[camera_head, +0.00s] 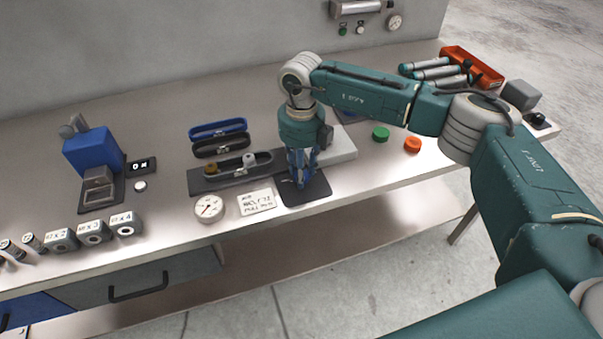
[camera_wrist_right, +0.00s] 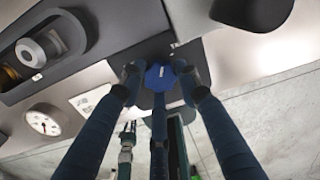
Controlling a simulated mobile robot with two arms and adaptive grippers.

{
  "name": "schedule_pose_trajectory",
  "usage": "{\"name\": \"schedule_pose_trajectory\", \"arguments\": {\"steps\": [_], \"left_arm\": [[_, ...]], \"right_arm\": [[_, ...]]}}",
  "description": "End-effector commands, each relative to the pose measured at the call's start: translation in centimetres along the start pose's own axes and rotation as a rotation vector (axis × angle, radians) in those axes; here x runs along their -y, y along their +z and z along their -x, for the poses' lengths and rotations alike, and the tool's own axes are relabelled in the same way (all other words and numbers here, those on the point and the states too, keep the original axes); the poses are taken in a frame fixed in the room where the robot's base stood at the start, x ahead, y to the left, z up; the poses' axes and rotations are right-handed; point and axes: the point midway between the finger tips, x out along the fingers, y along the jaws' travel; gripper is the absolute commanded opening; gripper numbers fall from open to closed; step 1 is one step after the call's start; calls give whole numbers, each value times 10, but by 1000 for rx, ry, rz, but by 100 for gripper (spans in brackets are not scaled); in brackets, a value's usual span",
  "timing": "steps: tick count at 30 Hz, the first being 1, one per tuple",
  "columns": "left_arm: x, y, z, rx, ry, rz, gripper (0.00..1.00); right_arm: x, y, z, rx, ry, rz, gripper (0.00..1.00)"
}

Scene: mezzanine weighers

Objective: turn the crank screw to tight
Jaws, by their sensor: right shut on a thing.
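My right gripper (camera_head: 300,178) points down over a dark square pad (camera_head: 318,190) at the front of the bench. In the right wrist view its dark blue fingers (camera_wrist_right: 158,85) are closed around a blue faceted knob (camera_wrist_right: 160,77) with a small white mark, which I take to be the crank screw. The fingers hide the knob in the head view. How far it is turned cannot be read. My left gripper (camera_wrist_right: 127,130) shows small and low in the right wrist view, empty, its fingers apart. It is outside the head view.
Left of the pad are a white card (camera_head: 257,202), a round dial gauge (camera_head: 209,208) and a grey tray (camera_head: 210,180) with small knobs. A light block (camera_head: 340,146) stands close behind my right gripper. Green (camera_head: 380,133) and orange (camera_head: 412,144) caps lie to the right.

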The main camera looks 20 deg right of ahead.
Motion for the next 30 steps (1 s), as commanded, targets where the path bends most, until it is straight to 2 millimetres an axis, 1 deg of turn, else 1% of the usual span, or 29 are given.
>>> {"name": "schedule_pose_trajectory", "arguments": {"steps": [1, 6, 15, 22, 30], "left_arm": [[0, 0, -4, 0, 0, 0, 38], [0, 1, -10, 0, 0, 0, 38], [0, 2, -16, 0, 0, 0, 38], [-1, 2, -18, 0, 0, 0, 38], [-1, 2, -19, 0, 0, 0, 38]], "right_arm": [[1, 1, -1, 4, 0, -43, 6], [1, 1, 0, 4, -1, -195, 6], [1, 1, 1, 5, -1, -401, 6], [1, 2, 1, 5, 0, -486, 6], [1, 2, 2, 5, 0, -518, 6]]}}
